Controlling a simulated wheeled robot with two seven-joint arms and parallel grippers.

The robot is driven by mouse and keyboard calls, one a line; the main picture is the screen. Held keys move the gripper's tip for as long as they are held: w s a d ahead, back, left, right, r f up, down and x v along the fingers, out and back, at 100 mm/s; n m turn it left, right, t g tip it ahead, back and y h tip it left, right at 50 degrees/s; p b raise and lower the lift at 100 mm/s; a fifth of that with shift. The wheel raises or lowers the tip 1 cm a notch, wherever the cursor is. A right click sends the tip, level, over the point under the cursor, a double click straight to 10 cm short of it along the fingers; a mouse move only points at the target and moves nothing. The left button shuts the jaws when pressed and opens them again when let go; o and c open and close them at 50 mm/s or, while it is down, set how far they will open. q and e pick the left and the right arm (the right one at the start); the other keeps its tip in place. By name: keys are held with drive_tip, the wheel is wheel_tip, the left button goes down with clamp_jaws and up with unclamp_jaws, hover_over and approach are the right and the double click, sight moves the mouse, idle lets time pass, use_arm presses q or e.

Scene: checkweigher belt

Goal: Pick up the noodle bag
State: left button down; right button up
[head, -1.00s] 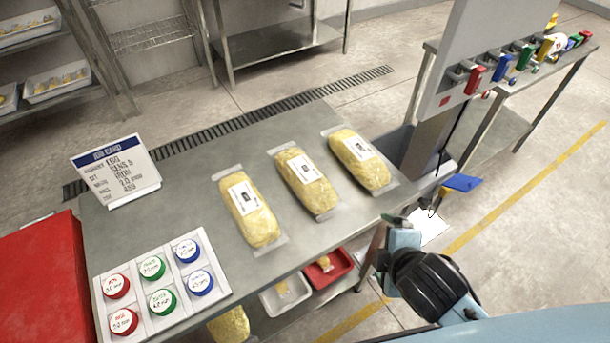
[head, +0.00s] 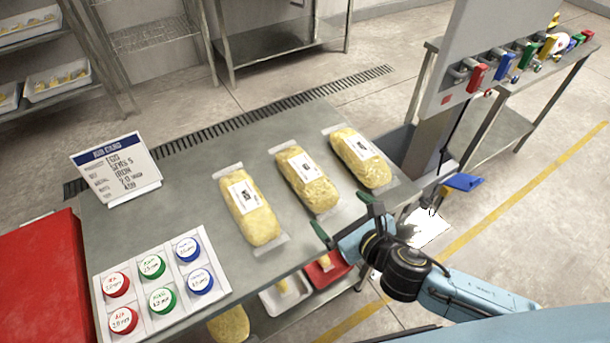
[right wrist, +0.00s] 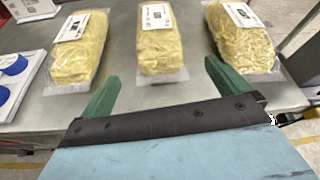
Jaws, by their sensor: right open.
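Three clear bags of yellow noodles with white labels lie in a row on the steel table (head: 185,178): a left noodle bag (head: 252,218), a middle noodle bag (head: 315,190) and a right noodle bag (head: 368,168). My right gripper (head: 340,215) is open and empty at the table's front edge, in front of the middle and right bags. In the right wrist view its green fingers (right wrist: 162,90) are spread, with the middle bag (right wrist: 160,50) beyond and between them, apart from both. My left gripper is not in view.
A sign card (head: 115,170) and a tray of round colored-lid pots (head: 138,290) occupy the table's left side. A grey post (head: 427,150) stands at its right end. A red bin (head: 325,270) and a white bin (head: 285,298) sit below the front edge.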

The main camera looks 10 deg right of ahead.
sight(326, 200)
drive_tip(key=x, duration=0.5)
drive_tip(key=b+x, duration=0.1)
drive_tip(key=x, duration=0.2)
drive_tip(key=shift+s+f, duration=0.2)
drive_tip(key=shift+f, duration=0.1)
drive_tip(key=c, duration=1.2)
drive_tip(key=shift+r, duration=0.1)
drive_tip(key=shift+c, duration=0.7)
wheel_tip(326, 200, up, 10)
drive_tip(key=p, duration=0.3)
drive_tip(key=s+d+r+m+h+b, duration=0.3)
drive_tip(key=d+r+h, duration=0.1)
drive_tip(key=d+r, duration=0.3)
drive_tip(key=shift+s+r+t, duration=0.25)
drive_tip(key=shift+r+t, duration=0.05)
drive_tip(key=shift+r, duration=0.15)
